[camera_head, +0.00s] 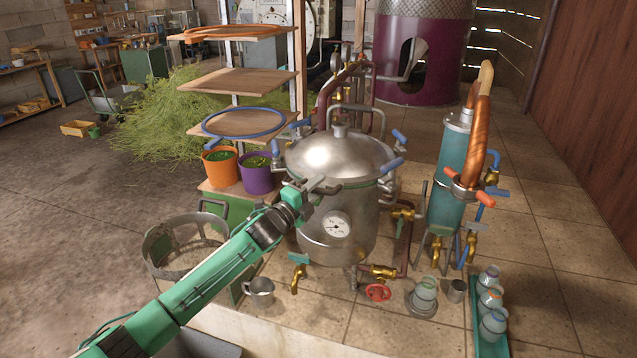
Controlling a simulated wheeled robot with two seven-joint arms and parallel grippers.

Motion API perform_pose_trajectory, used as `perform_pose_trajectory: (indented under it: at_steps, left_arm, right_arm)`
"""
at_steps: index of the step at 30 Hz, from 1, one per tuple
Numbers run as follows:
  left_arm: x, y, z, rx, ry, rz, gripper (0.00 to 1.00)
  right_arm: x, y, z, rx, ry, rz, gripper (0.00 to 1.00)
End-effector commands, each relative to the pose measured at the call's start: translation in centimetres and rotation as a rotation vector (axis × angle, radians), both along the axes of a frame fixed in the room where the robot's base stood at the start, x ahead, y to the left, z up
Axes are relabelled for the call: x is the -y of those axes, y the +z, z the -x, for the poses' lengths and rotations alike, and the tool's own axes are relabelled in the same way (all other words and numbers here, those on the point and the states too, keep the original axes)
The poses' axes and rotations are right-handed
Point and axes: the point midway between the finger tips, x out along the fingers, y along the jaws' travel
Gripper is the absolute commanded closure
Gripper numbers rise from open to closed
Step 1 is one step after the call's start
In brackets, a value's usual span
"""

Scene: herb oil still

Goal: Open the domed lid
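The domed lid (338,157) is a shiny metal dome sitting level on the steel still pot (325,245), and it looks closed. An arched metal handle or pipe shows at its top. Blue-handled clamps (392,165) show around its rim. My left gripper (322,187) is at the front left of the rim, reached by my green arm, and overlaps the rim in the picture. Its fingers are small and dark against the pot; I cannot tell whether they are open, shut or touching the rim. My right gripper is not in view.
A wooden shelf (240,82) with orange and purple buckets stands behind left. A teal condenser (447,180) is at right. Brass taps and a tray of jars (490,345) stand front right.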

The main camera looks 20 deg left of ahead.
Motion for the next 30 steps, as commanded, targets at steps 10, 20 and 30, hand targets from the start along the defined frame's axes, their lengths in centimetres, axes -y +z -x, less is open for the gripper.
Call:
perform_pose_trajectory:
  at_steps: [10,20,30]
  left_arm:
    - [0.4,0.1,-0.7,0.000,-0.001,0.000,0.75]
    - [0.3,0.1,-0.7,0.000,-0.001,0.000,1.00]
    - [0.5,1.7,-0.8,0.002,0.000,0.000,1.00]
  right_arm:
    - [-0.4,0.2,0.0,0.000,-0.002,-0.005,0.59]
    - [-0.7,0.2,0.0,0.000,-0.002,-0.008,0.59]
    - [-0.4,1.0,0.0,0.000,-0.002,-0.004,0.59]
